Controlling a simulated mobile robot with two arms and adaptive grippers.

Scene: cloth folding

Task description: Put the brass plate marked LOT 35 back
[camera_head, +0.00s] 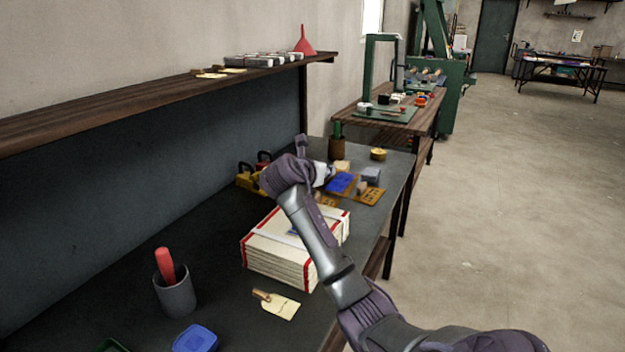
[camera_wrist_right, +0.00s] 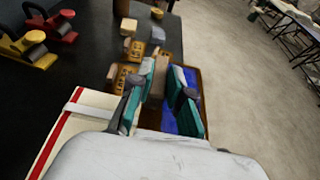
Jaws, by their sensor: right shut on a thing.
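My right gripper (camera_wrist_right: 165,82) is shut on a tan block-like grip (camera_wrist_right: 157,84) between its teal finger pads. A blue-faced piece with a brown rim (camera_wrist_right: 184,116) shows directly behind the fingers and seems to belong to it; the same blue shows in the head view (camera_head: 341,184). I cannot read LOT 35 on anything. Two brass-coloured plates with dark marks lie past the gripper, one with a block on it (camera_head: 371,197), the other (camera_head: 327,201) partly behind my wrist. They also show in the wrist view (camera_wrist_right: 134,53). My left gripper is not in view.
A shelf (camera_head: 150,100) overhangs the bench at left.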

